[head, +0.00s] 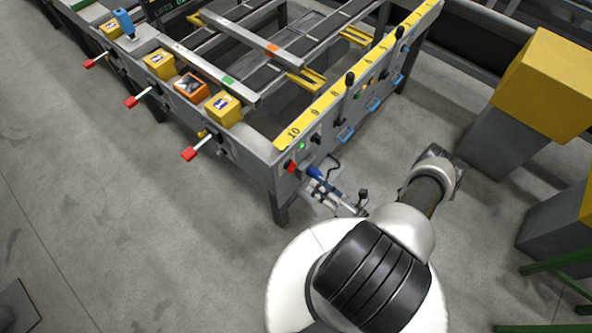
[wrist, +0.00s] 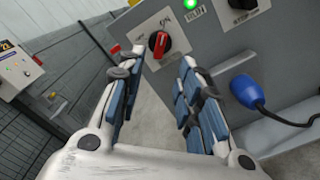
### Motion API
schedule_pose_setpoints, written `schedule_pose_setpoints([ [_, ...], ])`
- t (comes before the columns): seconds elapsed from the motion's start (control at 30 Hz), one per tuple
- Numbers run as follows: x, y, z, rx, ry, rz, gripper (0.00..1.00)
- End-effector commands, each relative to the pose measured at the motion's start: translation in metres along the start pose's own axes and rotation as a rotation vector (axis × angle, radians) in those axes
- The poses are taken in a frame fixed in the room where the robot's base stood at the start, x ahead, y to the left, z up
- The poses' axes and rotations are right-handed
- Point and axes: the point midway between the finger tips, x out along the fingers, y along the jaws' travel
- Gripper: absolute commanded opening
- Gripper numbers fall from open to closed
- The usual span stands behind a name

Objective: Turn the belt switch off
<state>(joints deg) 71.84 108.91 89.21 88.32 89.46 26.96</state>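The belt switch (wrist: 158,44) is a red rotary knob on a black plate, on the grey end panel of the table. In the wrist view the word ON is printed up and right of it, and the knob stands close to upright. It also shows in the head view as a small red knob (head: 290,166). My gripper (wrist: 155,64) is open and empty, its blue-padded fingers spread to either side below the knob, apart from it. In the head view my gripper (head: 324,192) is just right of and below the knob.
A lit green lamp (wrist: 190,4) is above the switch. A blue plug with a cable (wrist: 246,90) sticks out right of my right finger. A black knob (wrist: 243,3) is at the upper right. Yellow-topped grey blocks (head: 545,85) stand at the right.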

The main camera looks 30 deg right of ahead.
Motion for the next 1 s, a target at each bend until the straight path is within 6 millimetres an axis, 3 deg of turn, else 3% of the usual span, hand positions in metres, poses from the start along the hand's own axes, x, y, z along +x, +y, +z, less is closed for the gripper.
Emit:
schedule_pose_setpoints([
  [0.3, 0.060, 0.001, -0.002, -0.002, 0.006, 0.004, 0.33],
  [0.5, 0.088, 0.001, -0.001, -0.002, 0.004, 0.004, 0.33],
  [0.7, 0.101, 0.000, 0.000, -0.002, 0.001, 0.001, 0.33],
  [1.0, 0.102, 0.001, 0.000, -0.002, 0.000, 0.000, 0.32],
])
